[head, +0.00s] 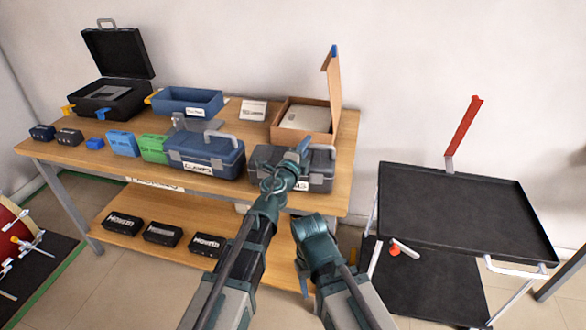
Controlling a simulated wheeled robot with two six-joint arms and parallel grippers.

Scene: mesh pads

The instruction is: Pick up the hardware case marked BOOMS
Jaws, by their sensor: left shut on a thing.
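A dark grey hardware case (321,175) stands near the right end of the wooden table. Its white label is mostly hidden behind my left gripper; only the last letters show, and they look like "S" at the end. My left gripper (300,150) is in front of and over this case, shut at its grey top handle. The case appears to rest on the tabletop. A blue case (230,160) with a grey handle stands just left of it; its label is too small to read surely. My right arm is low in front of the table, and its gripper jaws (304,284) are hardly visible.
The wooden table (345,135) holds an open black case (110,100), a blue bin (187,101), small green and blue boxes and an open wooden box (305,115). Black boxes sit on the lower shelf. A black tray cart (460,210) stands to the right.

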